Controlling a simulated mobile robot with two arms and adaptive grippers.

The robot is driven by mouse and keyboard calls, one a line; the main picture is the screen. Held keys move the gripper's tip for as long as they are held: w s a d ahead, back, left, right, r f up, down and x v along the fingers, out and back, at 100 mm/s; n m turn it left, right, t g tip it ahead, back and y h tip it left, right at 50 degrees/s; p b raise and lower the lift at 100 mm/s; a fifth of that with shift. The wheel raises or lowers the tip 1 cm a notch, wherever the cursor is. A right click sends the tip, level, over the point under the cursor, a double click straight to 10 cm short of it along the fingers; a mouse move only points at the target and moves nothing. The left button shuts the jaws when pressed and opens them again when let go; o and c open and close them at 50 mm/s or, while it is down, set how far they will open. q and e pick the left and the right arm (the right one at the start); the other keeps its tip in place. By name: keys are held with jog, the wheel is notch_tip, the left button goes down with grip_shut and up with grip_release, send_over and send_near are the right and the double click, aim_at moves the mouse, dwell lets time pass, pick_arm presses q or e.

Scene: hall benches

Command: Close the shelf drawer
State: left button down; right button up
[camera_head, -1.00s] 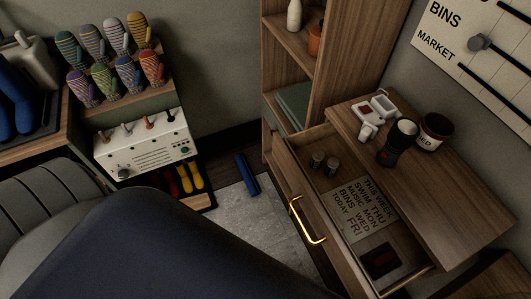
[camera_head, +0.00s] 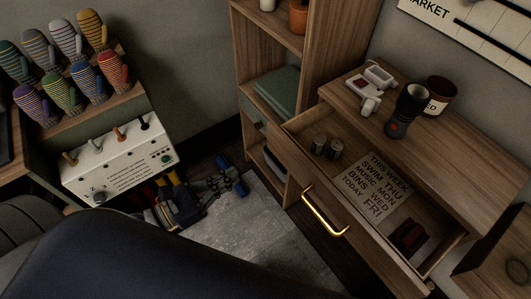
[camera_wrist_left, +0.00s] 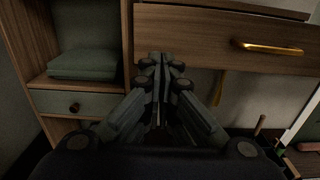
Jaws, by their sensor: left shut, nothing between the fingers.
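A wide wooden drawer (camera_head: 290,172) stands pulled out from the cabinet under the wooden top, its inside visible. Its front has a brass handle (camera_head: 325,212), which also shows in the left wrist view (camera_wrist_left: 268,47). The tall shelf (camera_head: 250,72) beside it has a small grey-green drawer with a dark knob (camera_head: 257,125); in the left wrist view this small drawer (camera_wrist_left: 95,104) looks flush. My left gripper (camera_head: 232,176) is shut and empty, low over the floor left of the open drawer. In the left wrist view its fingertips (camera_wrist_left: 160,60) overlap the drawer front's lower left part; contact cannot be told.
The open drawer holds two small cylinders (camera_head: 327,147), a printed note (camera_head: 376,187) and a dark red item (camera_head: 408,236). A switch box (camera_head: 118,160) is at left. A grey rug (camera_head: 255,225) covers open floor.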

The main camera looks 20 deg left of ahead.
aim_at(315, 131)
pick_arm(q)
jog(key=p+x, duration=0.3)
jog(key=x, duration=0.8)
jog(key=shift+a+r, duration=0.1)
jog(key=shift+w+d, duration=0.3)
jog(key=shift+w, duration=0.1)
jog(key=b+x, duration=0.3)
jog(key=x, duration=1.3)
jog(key=shift+w+b, duration=0.1)
jog(key=shift+b, duration=0.25)
jog(key=shift+w+d, duration=0.1)
jog(key=shift+w, duration=0.05)
jog(key=shift+r, duration=0.1)
